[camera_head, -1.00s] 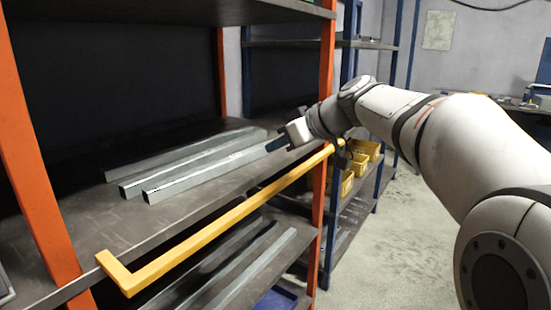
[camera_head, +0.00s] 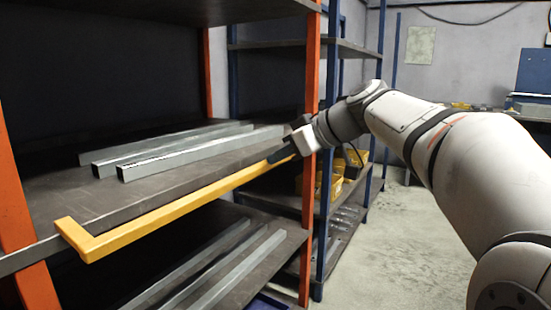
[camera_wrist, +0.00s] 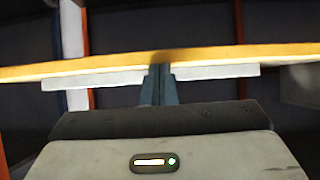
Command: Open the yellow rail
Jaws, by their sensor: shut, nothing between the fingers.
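The yellow rail (camera_head: 170,212) runs along the front of the middle shelf, with its bent end at the near left and its far end by the right orange post. My gripper (camera_head: 278,156) is beside the rail's far part in the head view, its fingers pointing left. In the wrist view the rail (camera_wrist: 90,66) crosses the whole width, and my gripper's fingertips (camera_wrist: 160,72) are together right at its lower edge. Nothing is between the fingers. I cannot tell whether the fingertips touch the rail. The rail's far end is hidden behind my gripper.
Several galvanized bars (camera_head: 190,152) lie on the middle shelf behind the rail, and more bars (camera_head: 215,270) lie on the shelf below. Orange posts (camera_head: 311,95) frame the rack. A blue rack with yellow bins (camera_head: 338,186) stands beyond. The floor (camera_head: 420,240) at right is clear.

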